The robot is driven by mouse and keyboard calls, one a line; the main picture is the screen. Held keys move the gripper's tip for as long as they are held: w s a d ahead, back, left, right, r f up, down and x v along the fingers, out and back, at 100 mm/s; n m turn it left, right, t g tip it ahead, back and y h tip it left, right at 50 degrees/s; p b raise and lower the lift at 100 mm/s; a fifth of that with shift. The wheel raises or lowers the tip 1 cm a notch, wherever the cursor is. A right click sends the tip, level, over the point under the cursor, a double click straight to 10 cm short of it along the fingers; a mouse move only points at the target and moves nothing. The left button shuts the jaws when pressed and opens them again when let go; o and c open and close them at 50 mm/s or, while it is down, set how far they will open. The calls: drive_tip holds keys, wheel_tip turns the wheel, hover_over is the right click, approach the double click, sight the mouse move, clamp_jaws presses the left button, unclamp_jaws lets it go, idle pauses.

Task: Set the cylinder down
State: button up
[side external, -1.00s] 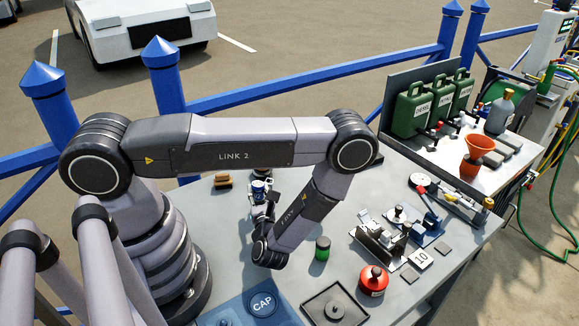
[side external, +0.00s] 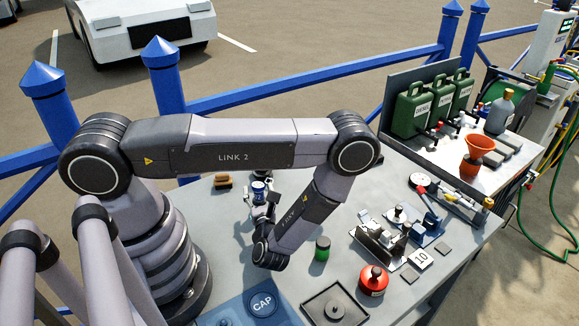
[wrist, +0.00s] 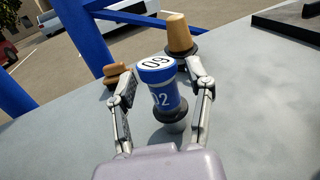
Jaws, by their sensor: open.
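The blue cylinder (wrist: 163,98) has a white top marked 09 and a white 02 on its side. It stands upright in the wrist view, with a dark ring and a grey metallic part at its lower end. My gripper (wrist: 162,72) is open, with one finger on each side of the cylinder and visible gaps between. In the side view the cylinder (side external: 259,189) shows at the far side of my gripper (side external: 262,199).
A tan tapered piece on a dark base (wrist: 180,35) stands close behind, to the right. A brown object (wrist: 117,74) lies behind on the left. On the grey table (side external: 325,275) are a green can (side external: 322,249), a red container (side external: 373,281) and a black tray (side external: 335,305).

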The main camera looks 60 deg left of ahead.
drive_tip(key=v, duration=1.1)
drive_tip(key=shift+d, duration=0.1)
drive_tip(key=shift+d+r+n, duration=0.25)
drive_tip(key=shift+r+n, duration=0.05)
wheel_tip(320, 180, up, 20)
drive_tip(key=a+n+g+h, duration=0.1)
drive_tip(key=n+g+h, duration=0.8)
drive_tip(key=n, duration=0.5)
drive_tip(key=s+r+n+t+h, duration=0.3)
drive_tip(key=s+r+n+t, duration=0.1)
drive_tip(key=r, duration=0.4)
drive_tip(key=s+a+r+n+t+h, duration=0.1)
drive_tip(key=s+r+n+t+h, duration=0.2)
drive_tip(key=r, duration=0.4)
drive_tip(key=shift+s+r+n+t+h, duration=0.4)
drive_tip(key=shift+s+h, duration=0.4)
drive_tip(key=shift+s, duration=0.15)
drive_tip(key=shift+a, duration=0.15)
